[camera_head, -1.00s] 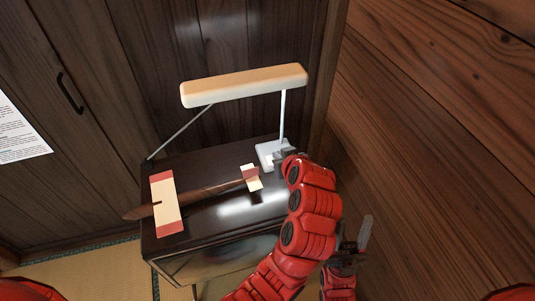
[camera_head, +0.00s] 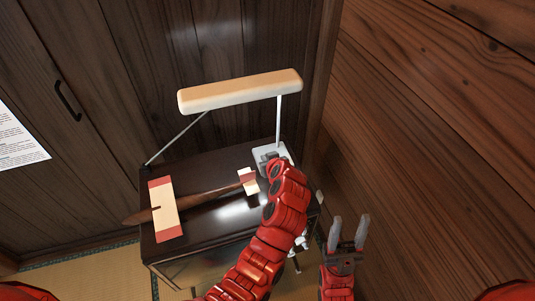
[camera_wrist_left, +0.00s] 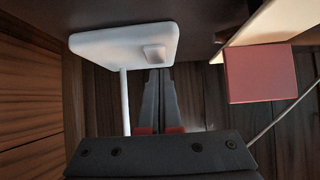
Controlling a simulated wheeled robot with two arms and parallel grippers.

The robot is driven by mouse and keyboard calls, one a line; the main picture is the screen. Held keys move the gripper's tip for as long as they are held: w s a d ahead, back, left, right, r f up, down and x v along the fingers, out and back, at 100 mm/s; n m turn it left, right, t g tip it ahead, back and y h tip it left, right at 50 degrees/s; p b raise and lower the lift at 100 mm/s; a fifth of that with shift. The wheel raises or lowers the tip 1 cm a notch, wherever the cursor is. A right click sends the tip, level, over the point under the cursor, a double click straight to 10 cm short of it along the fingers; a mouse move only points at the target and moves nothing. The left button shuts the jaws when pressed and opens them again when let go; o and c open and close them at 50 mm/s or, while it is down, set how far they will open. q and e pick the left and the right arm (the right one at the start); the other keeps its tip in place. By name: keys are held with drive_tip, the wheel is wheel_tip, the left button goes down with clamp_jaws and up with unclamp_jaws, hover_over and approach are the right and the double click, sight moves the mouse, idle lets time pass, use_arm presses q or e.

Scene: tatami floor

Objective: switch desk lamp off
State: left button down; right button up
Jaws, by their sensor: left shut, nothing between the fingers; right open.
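The desk lamp has a long cream shade (camera_head: 240,92), a thin white post (camera_head: 279,122) and a white base (camera_head: 259,153) at the desk's back right corner. My left gripper (camera_head: 268,159) is shut and empty, over the base. In the left wrist view, the lamp base (camera_wrist_left: 100,45) carries a small square button (camera_wrist_left: 154,53). The shut fingertips (camera_wrist_left: 159,72) lie just by this button; I cannot tell whether they touch it. I cannot tell whether the lamp is lit. My right gripper (camera_head: 349,232) is open and empty, right of the desk.
The dark glossy desk (camera_head: 205,222) holds a wooden stick-like object (camera_head: 200,195) with a red and cream paper band (camera_head: 163,208) and a smaller paper piece (camera_head: 248,182). A wooden wall (camera_head: 440,130) is close on the right. Tatami floor (camera_head: 80,275) shows at lower left.

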use_arm(q)
drive_tip(key=shift+f, duration=0.2)
drive_tip(key=shift+w+a+f, duration=0.1)
drive_tip(key=shift+w, duration=0.1)
drive_tip(key=shift+f+g, duration=0.15)
drive_tip(key=shift+g, duration=0.25)
drive_tip(key=shift+s, duration=0.15)
